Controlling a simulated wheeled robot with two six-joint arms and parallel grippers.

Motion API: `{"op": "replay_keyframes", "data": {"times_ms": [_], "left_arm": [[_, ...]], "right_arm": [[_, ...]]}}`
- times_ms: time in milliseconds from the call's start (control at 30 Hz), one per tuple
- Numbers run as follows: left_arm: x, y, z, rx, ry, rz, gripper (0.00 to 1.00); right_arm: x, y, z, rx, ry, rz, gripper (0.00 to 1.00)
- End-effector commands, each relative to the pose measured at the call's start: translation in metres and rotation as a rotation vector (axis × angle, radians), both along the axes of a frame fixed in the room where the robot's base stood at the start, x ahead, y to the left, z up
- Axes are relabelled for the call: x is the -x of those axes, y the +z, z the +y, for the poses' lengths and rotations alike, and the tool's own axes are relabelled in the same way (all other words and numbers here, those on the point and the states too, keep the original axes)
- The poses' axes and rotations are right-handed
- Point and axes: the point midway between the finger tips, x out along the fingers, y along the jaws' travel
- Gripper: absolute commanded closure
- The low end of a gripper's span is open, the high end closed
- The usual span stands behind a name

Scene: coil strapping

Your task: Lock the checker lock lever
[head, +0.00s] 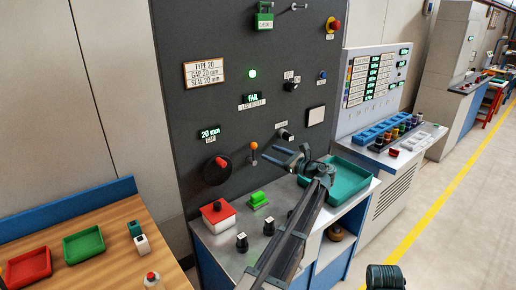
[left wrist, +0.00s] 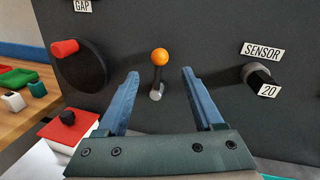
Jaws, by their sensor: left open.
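A lever with an orange ball knob (head: 253,147) stands out from the dark panel. In the left wrist view the orange knob (left wrist: 160,56) is at the top of an upright dark stem with a grey lower end. My left gripper (head: 277,157) is open and empty, its blue fingers pointing at the panel just right of the lever in the head view. In the left wrist view the lever appears between the two fingers, beyond them, with no visible contact. A green padlock-shaped piece with a small label (head: 264,18) is high on the panel.
Left of the lever is a black dial with a red knob (head: 221,162). A black sensor knob (left wrist: 259,76) is to its right. A display reads FAIL.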

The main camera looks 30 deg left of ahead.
Motion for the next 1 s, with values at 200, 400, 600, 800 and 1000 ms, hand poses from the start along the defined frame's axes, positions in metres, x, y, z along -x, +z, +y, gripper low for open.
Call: {"op": "replay_keyframes", "data": {"times_ms": [200, 400, 600, 800, 1000], "left_arm": [[-0.009, 0.0, 0.044, 0.001, 0.002, -0.001, 0.31], [-0.014, 0.0, 0.069, 0.001, 0.001, -0.001, 0.31], [-0.016, 0.0, 0.08, 0.001, -0.001, -0.001, 0.31], [-0.016, 0.0, 0.081, 0.001, -0.001, -0.001, 0.31], [-0.016, 0.0, 0.081, 0.001, -0.001, -0.001, 0.49]], "right_arm": [[0.0, 0.0, 0.0, 0.0, 0.0, 0.0, 0.5], [0.0, 0.0, 0.0, 0.0, 0.0, 0.0, 0.5], [0.0, 0.0, 0.0, 0.0, 0.0, 0.0, 0.5], [0.0, 0.0, 0.0, 0.0, 0.0, 0.0, 0.5], [0.0, 0.0, 0.0, 0.0, 0.0, 0.0, 0.5]]}}
